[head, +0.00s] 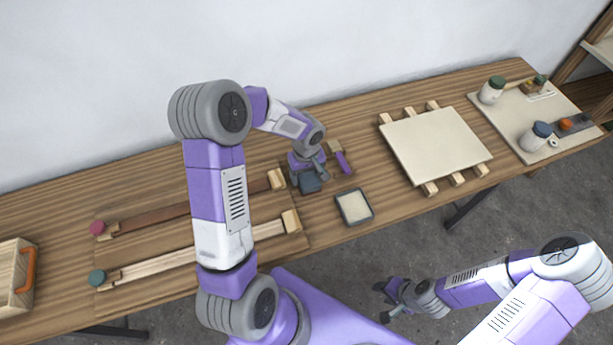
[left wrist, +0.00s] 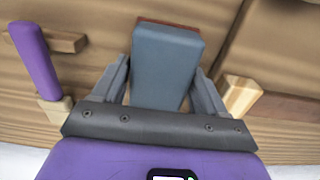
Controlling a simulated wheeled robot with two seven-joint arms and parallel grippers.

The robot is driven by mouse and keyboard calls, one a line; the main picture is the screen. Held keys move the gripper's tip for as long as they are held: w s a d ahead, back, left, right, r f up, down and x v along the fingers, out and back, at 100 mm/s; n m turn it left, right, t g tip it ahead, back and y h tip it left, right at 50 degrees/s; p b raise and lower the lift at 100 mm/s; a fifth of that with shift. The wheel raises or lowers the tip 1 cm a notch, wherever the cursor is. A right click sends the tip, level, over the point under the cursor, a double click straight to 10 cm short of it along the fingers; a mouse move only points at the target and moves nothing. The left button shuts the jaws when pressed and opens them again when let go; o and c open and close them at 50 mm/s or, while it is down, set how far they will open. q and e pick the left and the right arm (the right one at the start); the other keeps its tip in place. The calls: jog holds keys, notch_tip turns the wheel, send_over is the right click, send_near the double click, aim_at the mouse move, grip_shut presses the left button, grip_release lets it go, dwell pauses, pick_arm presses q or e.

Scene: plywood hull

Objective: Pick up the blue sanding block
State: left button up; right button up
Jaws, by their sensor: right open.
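The blue sanding block (head: 310,183) is at the middle of the bench in the head view, at the fingers of my left gripper (head: 307,173). In the left wrist view the block (left wrist: 166,62) is blue-grey with a reddish-brown far edge. It lies lengthwise between the two fingers of my left gripper (left wrist: 161,82), with one finger close along each side. I cannot tell whether the fingers press on it or whether it is off the bench. My right gripper (head: 392,298) is open and empty, out over the floor in front of the bench.
A purple-handled brush (head: 341,160) lies just right of the block, and a shallow grey tray (head: 370,214) is in front. Wooden bar clamps (head: 190,260) lie left. A pale panel (head: 436,146) on battens and a board with jars (head: 530,105) are right.

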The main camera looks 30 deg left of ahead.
aim_at(307, 174)
pick_arm(q)
jog(key=c, duration=0.7)
notch_tip(307, 174, up, 10)
jog(key=shift+r+p, duration=0.1)
jog(key=shift+p, duration=0.75)
